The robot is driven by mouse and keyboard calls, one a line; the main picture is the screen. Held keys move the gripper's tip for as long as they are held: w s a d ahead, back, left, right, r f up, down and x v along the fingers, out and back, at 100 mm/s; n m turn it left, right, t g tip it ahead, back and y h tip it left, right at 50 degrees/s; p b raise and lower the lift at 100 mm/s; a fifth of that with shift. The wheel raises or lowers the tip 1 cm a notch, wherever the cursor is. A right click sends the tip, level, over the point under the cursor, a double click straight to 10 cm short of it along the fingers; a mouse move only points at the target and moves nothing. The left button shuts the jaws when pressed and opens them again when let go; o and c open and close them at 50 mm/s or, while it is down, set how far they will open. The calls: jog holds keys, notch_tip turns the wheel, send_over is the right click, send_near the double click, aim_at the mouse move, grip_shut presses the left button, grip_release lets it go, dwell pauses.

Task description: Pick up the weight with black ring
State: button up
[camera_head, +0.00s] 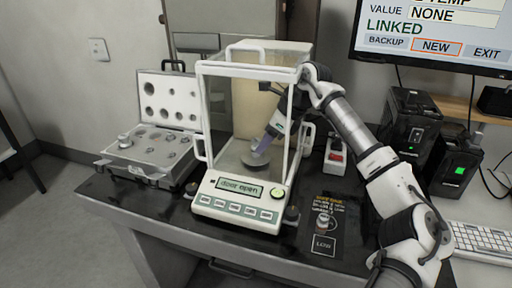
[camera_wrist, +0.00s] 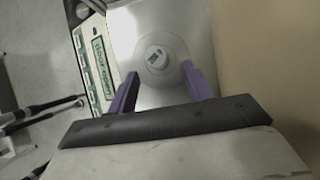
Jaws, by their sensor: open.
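The weighing balance (camera_head: 238,203) stands on the dark table, its display reading "door open". My gripper (camera_head: 262,146) reaches into its glass chamber, just above the round pan (camera_head: 257,160). In the wrist view my gripper (camera_wrist: 158,75) has its two purple fingers spread, with nothing between them. A small round pale thing with dark marks, seemingly a weight (camera_wrist: 157,58), sits at the middle of the pan, ahead of the fingertips. I cannot tell if it has a black ring. Another small metal weight (camera_head: 322,222) stands on the black mat above the "LOW" square.
An open weight case (camera_head: 150,170) with several weights stands to the left. A red-and-white device (camera_head: 336,153), black boxes (camera_head: 412,122), a keyboard (camera_head: 482,243) and a monitor (camera_head: 432,40) are to the right. The chamber's glass walls and white frame surround my gripper closely.

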jog(key=x, duration=0.3)
jog(key=shift+w+a+p, duration=0.2)
jog(key=shift+a+p, duration=0.2)
jog(key=c, duration=1.1)
jog(key=shift+r, duration=0.1)
